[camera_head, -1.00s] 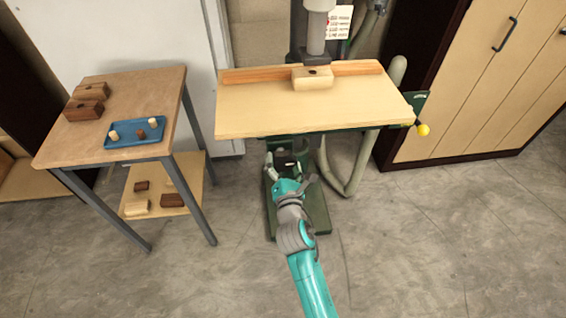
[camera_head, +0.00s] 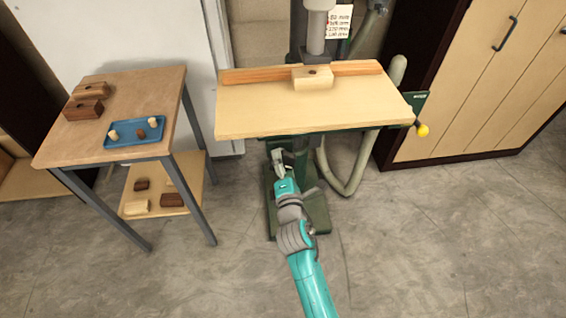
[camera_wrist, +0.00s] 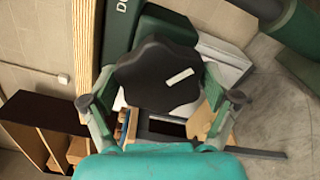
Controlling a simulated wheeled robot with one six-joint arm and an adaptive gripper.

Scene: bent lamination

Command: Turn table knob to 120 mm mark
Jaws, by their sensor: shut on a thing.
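A black lobed knob (camera_wrist: 158,76) with a white stripe on its face fills the middle of the wrist view. The stripe is tilted, its right end higher. My gripper (camera_wrist: 160,80) has one finger on each side of the knob and is shut on it. In the head view my gripper (camera_head: 279,158) is below the front edge of the machine's wooden table (camera_head: 260,113), and I cannot make out the knob there.
A wooden block (camera_head: 312,82) and a fence (camera_head: 250,74) are on the machine's table. A yellow ball handle (camera_head: 423,131) sticks out at its right. A side table (camera_head: 60,143) with a blue tray (camera_head: 122,141) stands left. Open floor lies in front.

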